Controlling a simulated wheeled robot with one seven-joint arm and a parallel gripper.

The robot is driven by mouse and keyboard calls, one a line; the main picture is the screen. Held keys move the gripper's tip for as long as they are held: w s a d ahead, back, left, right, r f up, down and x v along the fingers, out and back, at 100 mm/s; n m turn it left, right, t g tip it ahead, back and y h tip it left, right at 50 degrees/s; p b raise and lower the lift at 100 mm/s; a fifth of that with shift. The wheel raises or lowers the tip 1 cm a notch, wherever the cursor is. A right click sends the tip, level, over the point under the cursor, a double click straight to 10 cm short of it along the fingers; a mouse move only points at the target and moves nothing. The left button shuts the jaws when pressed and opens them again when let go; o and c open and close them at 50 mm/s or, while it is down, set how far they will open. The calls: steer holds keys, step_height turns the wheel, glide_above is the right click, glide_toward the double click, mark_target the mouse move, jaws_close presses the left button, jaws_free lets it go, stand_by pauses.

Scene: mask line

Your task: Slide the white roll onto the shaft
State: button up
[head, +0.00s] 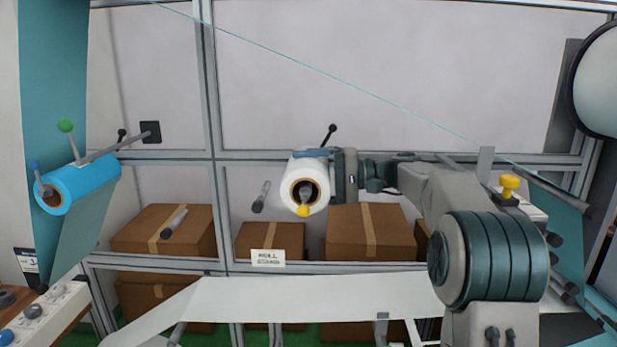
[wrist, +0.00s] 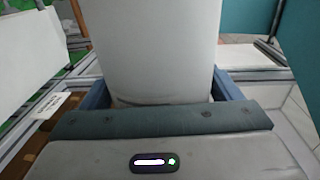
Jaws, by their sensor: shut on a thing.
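The white roll (head: 291,182) is in the middle of the head view, its brown core facing me. A shaft end with a yellow knob (head: 303,210) shows at the core opening, so the roll appears to be around the shaft; how far along it sits cannot be told. My gripper (head: 311,153) comes from the right and is shut on the roll. In the wrist view the white roll (wrist: 155,50) stands between the blue fingers, which press on its two sides. The far ends of the fingers are hidden behind the roll.
A blue roll (head: 82,185) sits on another shaft at the left. A bare grey peg (head: 261,196) juts out just left of the white roll. Brown boxes (head: 370,231) stand behind the frame. A white web (head: 290,300) crosses below.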

steer(key=shift+f+b, duration=0.5)
steer(key=shift+b, duration=0.05)
stand_by(0.4)
steer(key=o, duration=1)
steer(key=shift+o, duration=0.2)
